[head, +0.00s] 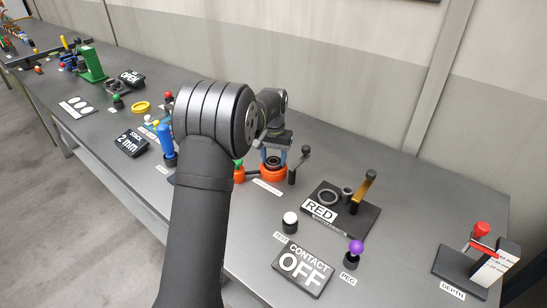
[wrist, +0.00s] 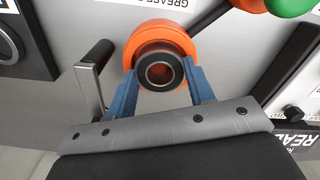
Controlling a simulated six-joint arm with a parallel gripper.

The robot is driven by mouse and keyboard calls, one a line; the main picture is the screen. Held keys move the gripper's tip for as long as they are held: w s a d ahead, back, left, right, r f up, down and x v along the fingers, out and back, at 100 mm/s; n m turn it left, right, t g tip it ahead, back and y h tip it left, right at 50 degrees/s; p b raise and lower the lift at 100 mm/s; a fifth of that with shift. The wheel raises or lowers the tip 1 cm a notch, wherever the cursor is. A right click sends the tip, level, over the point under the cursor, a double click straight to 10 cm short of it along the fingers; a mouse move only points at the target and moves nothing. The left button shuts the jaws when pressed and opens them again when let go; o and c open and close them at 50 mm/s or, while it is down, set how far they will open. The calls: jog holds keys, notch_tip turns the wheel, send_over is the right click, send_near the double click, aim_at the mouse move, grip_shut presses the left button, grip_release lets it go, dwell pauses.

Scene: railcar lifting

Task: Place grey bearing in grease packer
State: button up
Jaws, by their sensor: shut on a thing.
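The grease packer (head: 271,174) is an orange round base on the bench, partly hidden by my arm in the head view. It also shows in the wrist view (wrist: 150,32) as an orange ring. My gripper (wrist: 164,88) has its two blue fingers shut on either side of the grey bearing (wrist: 160,70), a dark ring with a hollow centre. The bearing overlaps the near part of the orange packer in the wrist view. In the head view the bearing (head: 273,161) appears just over the packer. I cannot tell whether it is seated or held slightly above.
A crank handle (head: 300,164) stands close to the right of the packer. A green knob (wrist: 288,7) is near it. The RED panel (head: 320,210) with rings and a lever lies to the right. The CONTACT OFF sign (head: 302,268) lies nearer.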

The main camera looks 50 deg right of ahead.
aim_at(274, 161)
jog(key=shift+a+f, duration=0.15)
jog(key=shift+f, duration=0.5)
jog(key=o, duration=1.1)
jog(key=shift+s, duration=0.1)
jog(key=shift+c, duration=0.2)
jog(key=shift+o, duration=0.3)
notch_tip(274, 161, up, 14)
jog(key=shift+f, duration=0.2)
